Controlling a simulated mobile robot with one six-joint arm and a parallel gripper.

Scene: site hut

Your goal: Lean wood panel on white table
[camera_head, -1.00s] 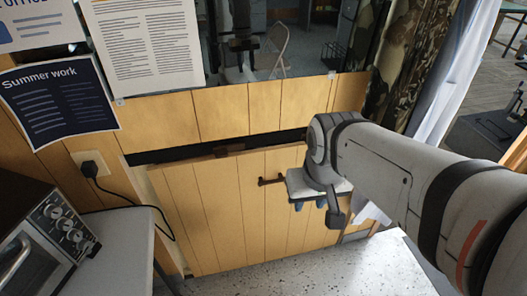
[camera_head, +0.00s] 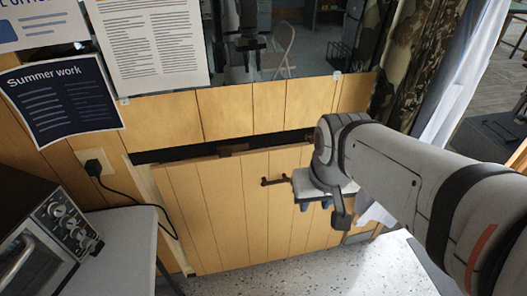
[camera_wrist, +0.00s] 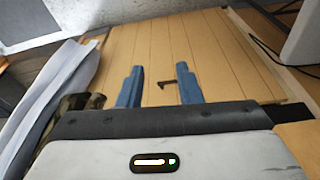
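The wood panel (camera_head: 225,215) stands nearly upright against the wall below the window, with a dark gap above its top edge. A small dark handle (camera_head: 275,181) is on its face. The panel (camera_wrist: 225,55) and handle (camera_wrist: 182,78) also show in the wrist view. My gripper (camera_head: 314,203) is in front of the panel, right of the handle. In the wrist view its two blue fingers (camera_wrist: 158,90) are apart with nothing between them; the handle appears beyond, near one finger. The white table (camera_head: 125,250) stands at the lower left, apart from the panel.
A toaster oven (camera_head: 45,235) sits on the table. A black plug and cord (camera_head: 110,185) hang from the wall socket between table and panel. A white curtain (camera_head: 455,75) and camouflage cloth (camera_head: 405,70) hang at the right. Speckled floor (camera_head: 300,272) is clear before the panel.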

